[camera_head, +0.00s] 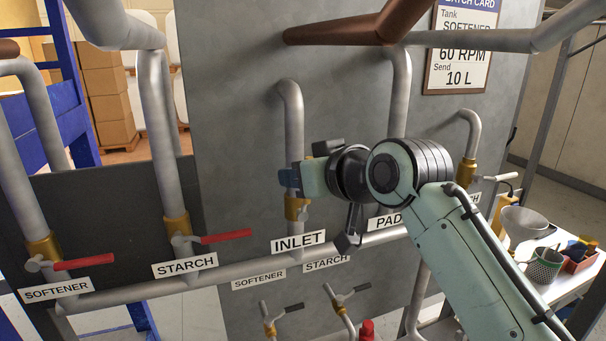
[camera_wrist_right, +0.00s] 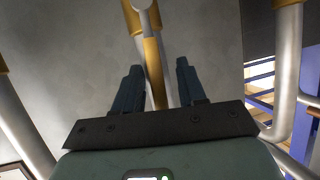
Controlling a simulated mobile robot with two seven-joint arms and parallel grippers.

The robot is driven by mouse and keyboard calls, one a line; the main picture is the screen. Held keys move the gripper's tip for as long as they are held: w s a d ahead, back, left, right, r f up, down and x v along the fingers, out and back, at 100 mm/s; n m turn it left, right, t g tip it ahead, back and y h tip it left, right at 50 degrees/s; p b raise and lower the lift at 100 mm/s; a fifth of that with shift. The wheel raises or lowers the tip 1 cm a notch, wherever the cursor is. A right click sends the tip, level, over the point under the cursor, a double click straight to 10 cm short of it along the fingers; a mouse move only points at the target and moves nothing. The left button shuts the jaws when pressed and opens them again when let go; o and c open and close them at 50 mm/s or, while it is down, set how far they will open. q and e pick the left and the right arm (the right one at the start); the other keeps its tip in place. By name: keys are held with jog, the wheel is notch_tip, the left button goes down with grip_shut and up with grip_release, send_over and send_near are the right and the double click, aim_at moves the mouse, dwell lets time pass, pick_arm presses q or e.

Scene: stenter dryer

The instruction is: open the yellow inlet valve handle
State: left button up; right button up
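The inlet pipe (camera_head: 294,120) comes down the grey panel to a brass fitting (camera_head: 296,209) above the INLET label (camera_head: 298,242). My right gripper (camera_head: 292,179) is at this pipe, just above the fitting. In the right wrist view the yellow handle (camera_wrist_right: 153,72) runs lengthwise between the two dark fingers of my right gripper (camera_wrist_right: 158,80). The fingers are apart, with gaps on both sides of the handle. The handle cannot be made out in the head view, where the gripper covers that spot. My left gripper is not in view.
Red handles stand on the softener valve (camera_head: 84,263) and starch valve (camera_head: 226,237) at the left. Smaller black-handled valves (camera_head: 294,308) are below. A horizontal pipe (camera_head: 225,272) crosses under the labels. A table with containers (camera_head: 545,265) stands at the right.

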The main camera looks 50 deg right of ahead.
jog(key=shift+s, duration=0.1)
jog(key=v, duration=1.3)
